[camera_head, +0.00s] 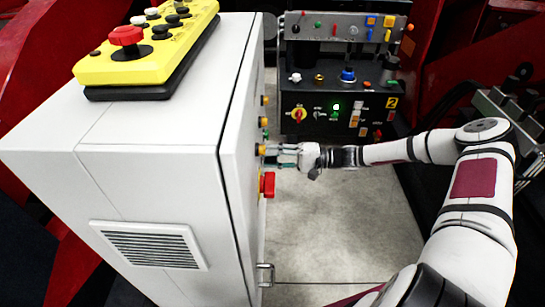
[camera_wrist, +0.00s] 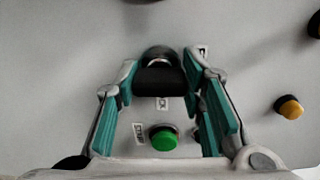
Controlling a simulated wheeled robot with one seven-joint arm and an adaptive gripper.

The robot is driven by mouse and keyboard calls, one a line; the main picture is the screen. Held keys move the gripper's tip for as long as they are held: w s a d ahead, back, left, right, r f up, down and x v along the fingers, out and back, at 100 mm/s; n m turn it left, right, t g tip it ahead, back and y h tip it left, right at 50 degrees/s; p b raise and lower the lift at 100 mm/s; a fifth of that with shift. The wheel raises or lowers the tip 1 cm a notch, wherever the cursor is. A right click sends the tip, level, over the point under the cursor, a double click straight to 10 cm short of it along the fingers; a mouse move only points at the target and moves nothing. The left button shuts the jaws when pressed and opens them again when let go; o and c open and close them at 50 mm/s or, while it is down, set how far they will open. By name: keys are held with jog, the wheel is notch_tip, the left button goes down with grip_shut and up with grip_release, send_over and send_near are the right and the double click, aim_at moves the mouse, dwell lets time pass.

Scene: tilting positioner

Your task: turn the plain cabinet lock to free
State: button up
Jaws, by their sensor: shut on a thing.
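A black knob with a metal collar (camera_wrist: 158,82) sits on the grey cabinet door face in the wrist view. My gripper (camera_wrist: 160,70) has its teal-padded fingers on both sides of this knob and is shut on it. I cannot tell for certain whether this knob is the plain cabinet lock; its turn position is hard to read. Small labels lie beside and below it. In the head view my gripper (camera_head: 272,154) reaches the door of the white cabinet (camera_head: 170,190) from the right, and the knob is hidden there.
A green button (camera_wrist: 163,138) lies just below the knob, between my fingers. A yellow button (camera_wrist: 289,107) is to the right. The head view shows a red switch (camera_head: 268,185) below my gripper, a yellow control box (camera_head: 160,45) on the cabinet and a black panel (camera_head: 340,115) behind.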

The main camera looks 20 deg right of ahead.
jog(key=shift+f+n, duration=0.1)
jog(key=shift+n, duration=0.3)
jog(key=o, duration=1.2)
jog(key=shift+c, duration=0.2)
jog(key=shift+d, duration=0.1)
jog(key=v, duration=1.1)
jog(key=shift+d, duration=0.35)
jog(key=shift+s, duration=0.15)
